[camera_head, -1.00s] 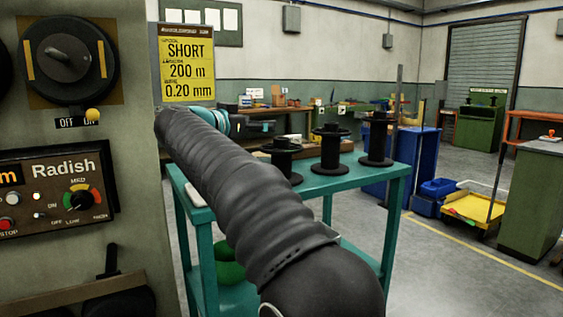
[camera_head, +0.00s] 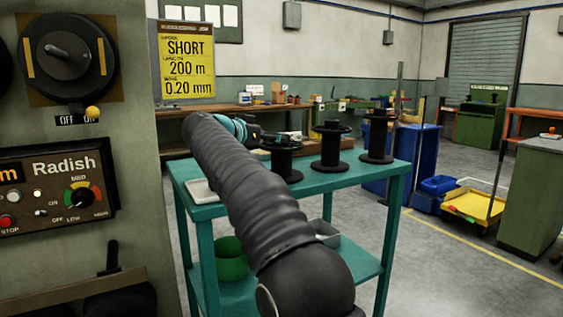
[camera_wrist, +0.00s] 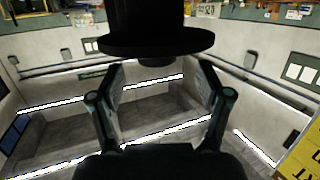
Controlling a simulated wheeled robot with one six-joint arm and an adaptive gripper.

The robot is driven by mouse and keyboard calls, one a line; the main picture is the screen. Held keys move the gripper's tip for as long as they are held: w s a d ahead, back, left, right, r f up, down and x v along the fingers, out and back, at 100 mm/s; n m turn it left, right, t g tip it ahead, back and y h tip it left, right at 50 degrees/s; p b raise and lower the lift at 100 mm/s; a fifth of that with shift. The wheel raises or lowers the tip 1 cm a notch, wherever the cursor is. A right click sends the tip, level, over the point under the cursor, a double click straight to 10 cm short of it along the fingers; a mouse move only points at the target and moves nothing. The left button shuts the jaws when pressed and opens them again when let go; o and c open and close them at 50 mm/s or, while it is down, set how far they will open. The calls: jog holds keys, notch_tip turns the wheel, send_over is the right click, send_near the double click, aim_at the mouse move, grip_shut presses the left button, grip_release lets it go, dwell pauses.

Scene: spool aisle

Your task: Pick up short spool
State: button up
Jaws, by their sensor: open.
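Three black spools stand upright on a teal cart (camera_head: 225,208): a left spool (camera_head: 283,163), a middle spool (camera_head: 331,147) and a right spool (camera_head: 376,140). A yellow sign (camera_head: 187,60) reads SHORT, 200 m, 0.20 mm. I cannot tell which spool is the short one. My gripper (camera_head: 264,137) is at the left spool's upper part, partly hidden behind my arm. In the wrist view my gripper (camera_wrist: 162,72) is open, its fingers apart. A dark spool flange (camera_wrist: 155,40) lies just beyond the fingertips, with nothing clasped between them.
A white tray (camera_head: 200,191) sits at the cart top's left edge. A green bin (camera_head: 231,258) and a grey bin (camera_head: 326,233) are on the lower shelf. A control panel (camera_head: 60,190) stands close on the left.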

jog(key=x, duration=0.5)
jog(key=shift+s+d, duration=0.1)
jog(key=shift+s, duration=0.05)
grip_shut()
